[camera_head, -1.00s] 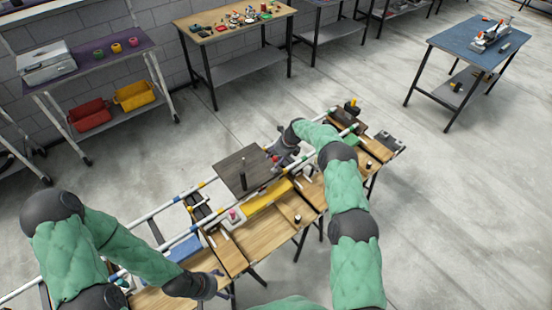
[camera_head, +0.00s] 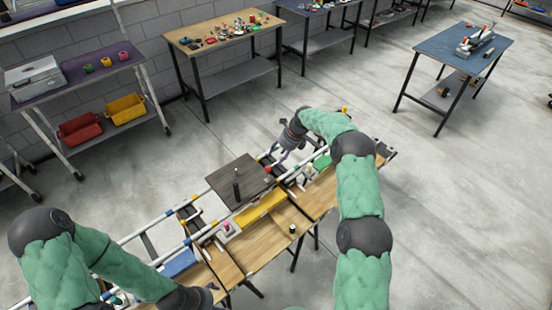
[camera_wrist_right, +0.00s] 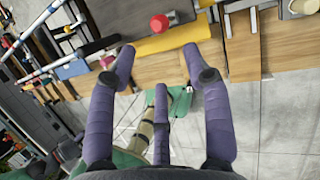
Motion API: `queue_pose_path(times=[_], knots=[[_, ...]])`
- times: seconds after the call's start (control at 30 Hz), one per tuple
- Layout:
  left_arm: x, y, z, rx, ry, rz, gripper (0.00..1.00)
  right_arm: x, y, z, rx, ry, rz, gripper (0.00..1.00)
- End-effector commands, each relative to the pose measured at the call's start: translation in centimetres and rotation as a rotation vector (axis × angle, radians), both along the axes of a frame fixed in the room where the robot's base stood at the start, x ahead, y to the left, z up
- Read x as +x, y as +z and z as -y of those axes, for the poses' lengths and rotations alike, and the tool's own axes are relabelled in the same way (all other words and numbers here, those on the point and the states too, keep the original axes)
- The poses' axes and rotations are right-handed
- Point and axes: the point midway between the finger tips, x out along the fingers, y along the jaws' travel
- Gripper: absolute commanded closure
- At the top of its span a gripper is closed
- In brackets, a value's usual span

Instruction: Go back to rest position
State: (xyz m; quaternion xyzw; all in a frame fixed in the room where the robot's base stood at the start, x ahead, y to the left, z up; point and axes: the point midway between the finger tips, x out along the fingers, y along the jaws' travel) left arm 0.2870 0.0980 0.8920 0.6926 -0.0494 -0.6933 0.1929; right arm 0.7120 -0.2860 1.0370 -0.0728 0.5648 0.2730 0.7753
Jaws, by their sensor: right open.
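My right gripper (camera_head: 282,156) hangs over the far side of the wooden work table, to the right of a dark square board (camera_head: 219,179). In the right wrist view its purple-grey fingers (camera_wrist_right: 158,68) are spread with nothing between them. A red knob (camera_wrist_right: 159,24) and a yellow bar (camera_wrist_right: 165,42) lie beyond the fingertips in that view. My left gripper (camera_head: 208,297) shows at the bottom of the head view, mostly hidden by its own wrist, so its finger state is unclear.
The work table (camera_head: 262,240) has wooden trays, the yellow bar and white rails with blue and yellow bands. A black peg stands on the dark board. A blue-topped table (camera_head: 440,45) and a tool bench (camera_head: 215,45) stand farther off. Grey floor lies open between.

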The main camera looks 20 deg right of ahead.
Motion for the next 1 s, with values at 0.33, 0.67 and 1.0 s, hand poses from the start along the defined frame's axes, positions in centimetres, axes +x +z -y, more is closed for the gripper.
queue_pose_path(times=[0.33,0.67,1.0], knots=[[0.0,0.0,0.0,0.0,0.0,0.0,0.2,-0.1,0.3,0.1,0.0,0.001,-0.001,0.5],[0.0,-0.4,0.0,0.0,0.0,0.0,0.2,-0.5,-0.9,-0.4,-0.008,0.037,0.006,0.5],[0.0,-5.4,0.0,0.0,0.0,0.0,0.2,-8.6,-14.9,-6.7,-0.13,0.615,0.158,0.5]])
